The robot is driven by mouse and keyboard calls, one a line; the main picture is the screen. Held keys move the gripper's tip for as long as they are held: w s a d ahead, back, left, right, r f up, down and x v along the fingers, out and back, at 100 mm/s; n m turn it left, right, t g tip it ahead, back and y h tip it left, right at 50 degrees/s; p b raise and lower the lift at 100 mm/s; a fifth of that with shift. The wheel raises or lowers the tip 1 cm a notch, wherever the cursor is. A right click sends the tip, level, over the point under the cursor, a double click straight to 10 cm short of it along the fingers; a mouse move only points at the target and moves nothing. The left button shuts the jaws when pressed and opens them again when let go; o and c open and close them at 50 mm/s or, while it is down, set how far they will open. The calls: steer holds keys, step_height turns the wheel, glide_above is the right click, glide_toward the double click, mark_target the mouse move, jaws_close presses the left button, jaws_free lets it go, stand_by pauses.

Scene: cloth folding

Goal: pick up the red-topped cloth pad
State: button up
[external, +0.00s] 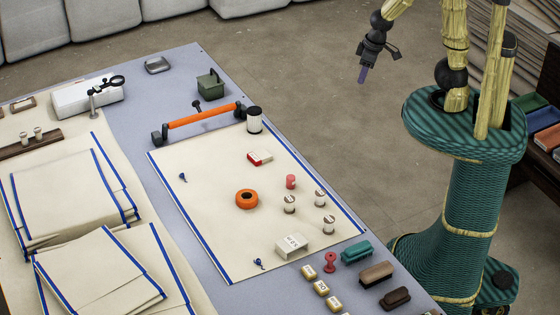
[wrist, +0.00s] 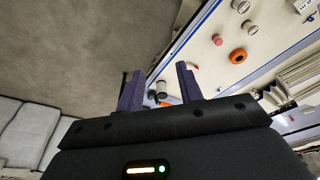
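The red-topped cloth pad (external: 260,157) looks like a small white block with a red face. It lies on the cream cloth sheet (external: 220,238) on the table, above the orange ring (external: 247,198) in the external view. My gripper (external: 362,75) hangs in the air to the right of the table, well apart from the pad. In the wrist view its two purple fingers (wrist: 160,82) stand apart with nothing held between them.
An orange-handled bar (external: 203,118), a white spool (external: 254,120) and a green box (external: 210,84) stand beyond the pad. A red cylinder (external: 291,181) and several small spools stand nearer. Folded cloths (external: 72,195) lie at left. Bare floor (external: 310,75) lies below my gripper.

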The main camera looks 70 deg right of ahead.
steer(key=shift+o, duration=0.2)
steer(key=o, duration=1.1)
steer(key=w+a+f+n+h+b, duration=0.1)
steer(key=w+f+n+h+b, duration=0.65)
steer(key=w+f+n, duration=0.9)
steer(key=w+a+f+n+t+b, duration=0.1)
steer(key=w+a+f+n+t, duration=0.1)
steer(key=w+a+n, duration=0.2)
steer(key=w+a+f+n+t+h+b, duration=0.1)
steer(key=w+a+f+n+t+b, duration=0.1)
steer(key=w+a+f+n+t, duration=0.1)
steer(key=w+a+f+n+t+b, duration=0.2)
steer(key=w+a+f+n, duration=0.1)
steer(key=w+a+n, duration=0.1)
steer(key=shift+w+a+n+t, duration=0.3)
steer(key=shift+w+n+t, duration=0.1)
steer(key=shift+w, duration=0.1)
